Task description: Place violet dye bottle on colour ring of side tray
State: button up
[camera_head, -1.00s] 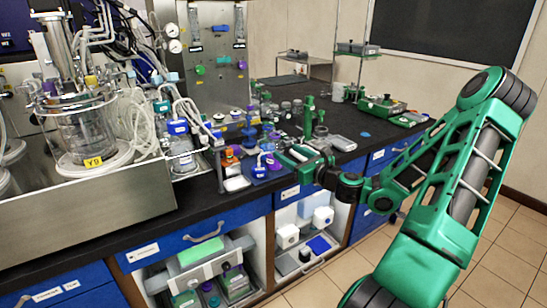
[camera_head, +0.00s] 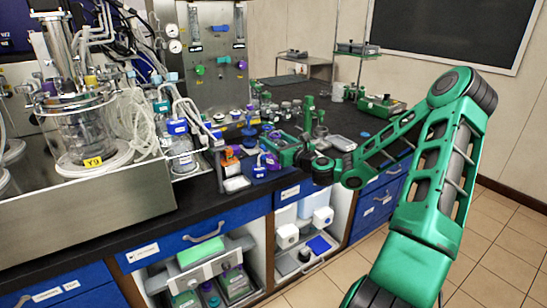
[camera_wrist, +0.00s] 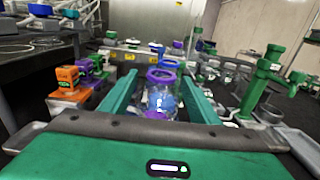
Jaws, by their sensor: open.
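In the wrist view, a clear bottle with a violet collar (camera_wrist: 163,76) and a blue patch stands between the two green fingers of my open gripper (camera_wrist: 165,92). It looks like the violet dye bottle. Gaps show on both sides of it, so the fingers are not closed on it. In the head view, my gripper (camera_head: 284,143) is low over the black bench near its front edge. Small violet items (camera_head: 271,160) show just left of it; I cannot tell which is the bottle. I cannot make out the side tray's colour ring.
A green clamp stand (camera_wrist: 262,78) stands close on the right. In the head view, a glass vessel (camera_head: 82,130) stands at the left, and a green device (camera_head: 381,104) is farther back on the bench.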

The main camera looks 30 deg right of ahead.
jog(key=shift+w, duration=0.35)
jog(key=shift+c, duration=0.4)
grip_shut()
jog(key=shift+f, duration=0.1)
jog(key=shift+s, duration=0.1)
